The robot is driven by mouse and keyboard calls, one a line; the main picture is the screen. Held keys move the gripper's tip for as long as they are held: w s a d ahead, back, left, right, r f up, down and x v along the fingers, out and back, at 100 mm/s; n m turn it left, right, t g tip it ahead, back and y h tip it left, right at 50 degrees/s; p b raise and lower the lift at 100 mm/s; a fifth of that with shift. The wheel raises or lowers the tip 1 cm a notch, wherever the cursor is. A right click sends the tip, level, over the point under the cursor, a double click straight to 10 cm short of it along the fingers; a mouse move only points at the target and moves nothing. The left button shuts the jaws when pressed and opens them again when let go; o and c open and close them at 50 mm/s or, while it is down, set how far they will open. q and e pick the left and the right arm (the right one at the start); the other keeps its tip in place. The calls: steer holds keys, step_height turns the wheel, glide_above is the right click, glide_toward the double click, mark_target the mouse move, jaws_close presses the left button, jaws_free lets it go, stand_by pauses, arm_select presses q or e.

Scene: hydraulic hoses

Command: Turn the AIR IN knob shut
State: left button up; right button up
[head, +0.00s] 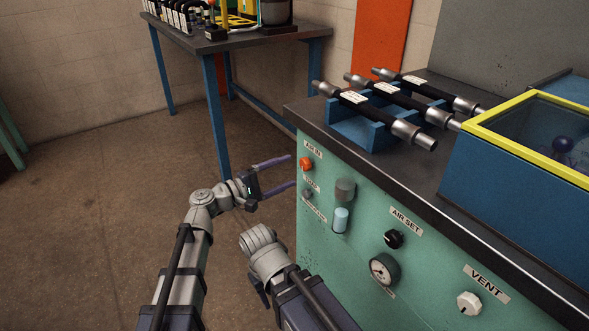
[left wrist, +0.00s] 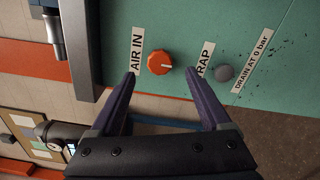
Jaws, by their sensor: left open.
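The AIR IN knob (head: 306,163) is a round orange-red knob on the green front panel of the bench, near its left edge. It also shows in the left wrist view (left wrist: 160,63) beside its AIR IN label, with a pale pointer mark. My left gripper (head: 291,172) is open and empty, its two purple fingers pointing at the panel just left of the knob. In the left wrist view its fingertips (left wrist: 161,74) lie either side of the knob, which sits a little beyond them; no contact shows. My right arm shows at the bottom, but its gripper does not.
A small grey drain knob (left wrist: 224,73) is close to one fingertip. The panel also bears a filter bowl (head: 342,208), the black AIR SET knob (head: 393,239), a gauge (head: 384,270) and the white VENT knob (head: 468,303). Hoses (head: 395,97) lie on top. Open floor is at left.

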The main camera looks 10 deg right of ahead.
arm_select(q)
steer(key=shift+v, duration=1.5)
steer(key=s+a+f+m+g+y, duration=0.1)
steer(key=s+a+f+m+y, duration=0.15)
steer(key=a+f, duration=0.2)
steer(key=s+a+f+m+g+y, duration=0.1)
steer(key=s+a+f+y, duration=0.25)
steer(key=f, duration=0.25)
steer(key=s+a+f+m+g+y, duration=0.1)
steer(key=s+a+f+m+y, duration=0.15)
steer(key=f, duration=0.35)
steer(key=s+a+f+m+g+y, duration=0.1)
steer(key=s+a+f+y, duration=0.25)
steer(key=a, duration=0.45)
steer(key=s+a+f+m+g+y, duration=0.1)
steer(key=s+a+f+g+y, duration=0.15)
steer(key=a+y, duration=0.4)
steer(key=s+d+r+m, duration=0.1)
steer(key=s+d+m, duration=0.2)
steer(key=s+d, duration=0.5)
step_height(320, 180, up, 38)
steer(key=w+p, duration=0.1)
steer(key=p, duration=3.7)
steer(key=shift+w+d+p, duration=0.15)
steer(key=shift+w+p, duration=0.15)
steer(key=shift+d, duration=0.1)
